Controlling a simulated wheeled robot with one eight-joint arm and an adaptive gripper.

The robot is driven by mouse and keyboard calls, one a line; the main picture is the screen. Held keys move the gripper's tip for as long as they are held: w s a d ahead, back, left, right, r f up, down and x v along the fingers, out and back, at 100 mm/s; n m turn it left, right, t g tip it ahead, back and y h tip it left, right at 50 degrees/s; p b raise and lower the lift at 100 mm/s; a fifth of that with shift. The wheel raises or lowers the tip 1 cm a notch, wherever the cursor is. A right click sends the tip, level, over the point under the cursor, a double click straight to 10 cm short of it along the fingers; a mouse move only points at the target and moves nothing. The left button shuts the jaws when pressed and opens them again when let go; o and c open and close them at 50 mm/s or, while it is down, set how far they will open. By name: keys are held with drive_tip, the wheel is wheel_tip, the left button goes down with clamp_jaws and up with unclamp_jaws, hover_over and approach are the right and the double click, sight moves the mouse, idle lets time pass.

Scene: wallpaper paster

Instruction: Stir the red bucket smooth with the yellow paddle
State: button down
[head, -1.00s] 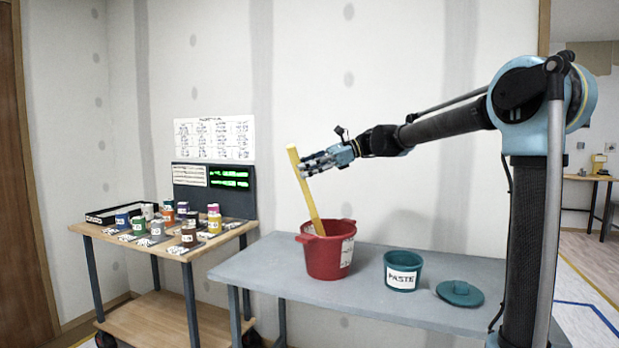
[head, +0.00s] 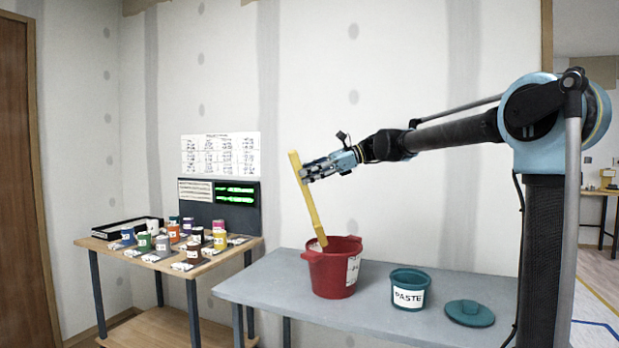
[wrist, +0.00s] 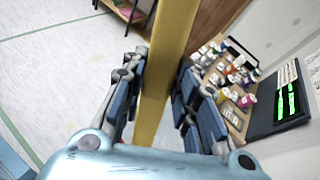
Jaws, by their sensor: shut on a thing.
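The yellow paddle (head: 306,200) is a long flat stick, tilted with its top to the left. My gripper (head: 304,174) is shut on its upper part. In the wrist view the paddle (wrist: 168,60) runs between the blue-grey fingers of my gripper (wrist: 162,85). The red bucket (head: 333,276) stands upright on the grey table, with a white label on its side. The paddle's lower end shows at the left part of the bucket's mouth; I cannot tell whether it dips below the rim. The bucket's contents are hidden.
A teal PASTE tub (head: 408,290) stands right of the bucket on the grey table (head: 262,283). Its teal lid (head: 469,313) lies further right. At left, a wooden cart (head: 100,244) carries several small coloured pots and a dark panel (head: 220,205). A wall is behind.

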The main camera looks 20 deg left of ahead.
drive_tip(key=shift+r, duration=0.1)
drive_tip(key=shift+r, duration=2.45)
